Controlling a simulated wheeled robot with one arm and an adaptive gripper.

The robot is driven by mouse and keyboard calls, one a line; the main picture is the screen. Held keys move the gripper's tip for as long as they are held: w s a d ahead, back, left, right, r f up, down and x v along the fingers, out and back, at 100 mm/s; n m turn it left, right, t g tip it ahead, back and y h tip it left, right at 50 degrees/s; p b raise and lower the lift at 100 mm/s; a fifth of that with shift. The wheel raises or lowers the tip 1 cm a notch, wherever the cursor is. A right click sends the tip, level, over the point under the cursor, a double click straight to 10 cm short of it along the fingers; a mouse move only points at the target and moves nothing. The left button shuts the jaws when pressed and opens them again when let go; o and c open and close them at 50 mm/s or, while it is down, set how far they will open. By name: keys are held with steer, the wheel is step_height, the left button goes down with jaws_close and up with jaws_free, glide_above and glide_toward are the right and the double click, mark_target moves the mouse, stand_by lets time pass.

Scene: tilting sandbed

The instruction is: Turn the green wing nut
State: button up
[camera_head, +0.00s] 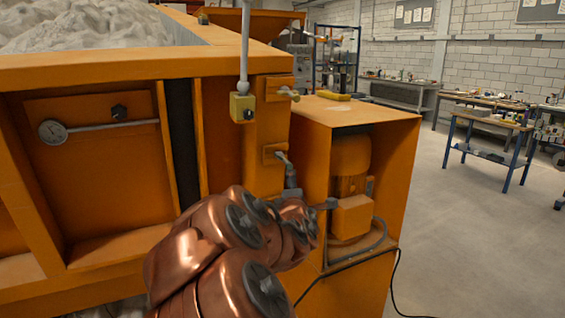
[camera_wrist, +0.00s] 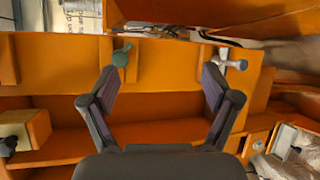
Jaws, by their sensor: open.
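The green wing nut (camera_head: 288,94) sticks out from the upper part of the orange post, on a small orange block. In the wrist view the green wing nut (camera_wrist: 121,57) is just beyond and beside the left fingertip. My gripper (camera_wrist: 158,82) is open and empty, and its fingers are apart from the nut. A grey wing nut (camera_wrist: 236,64) is to the right, past the right fingertip. The grey wing nut also shows lower on the post in the head view (camera_head: 283,158). In the head view my copper arm mostly hides the gripper.
The sandbed's orange frame (camera_head: 110,68) fills the left. Open floor (camera_head: 450,235) lies to the right.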

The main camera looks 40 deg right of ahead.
mark_target(284, 161)
steer(key=shift+w+d+r+n+t+y+p, duration=0.15)
steer(key=shift+w+d+r+n+t+y, duration=0.5)
steer(key=shift+w+n+t, duration=1.1)
steer(key=shift+w+d+r+n+t+y+p, duration=0.25)
steer(key=shift+w+d+r+n+t, duration=0.6)
steer(key=shift+n, duration=1.65)
steer(key=shift+w+d+r+n+t+y+p, duration=0.1)
steer(key=shift+w+d+r+n+t+y, duration=0.45)
steer(key=shift+w+r+n+t, duration=1.15)
steer(key=shift+w+d+f+n+g, duration=0.35)
steer(key=shift+f+n+g, duration=0.1)
steer(key=shift+f+g, duration=0.1)
steer(key=c, duration=1.2)
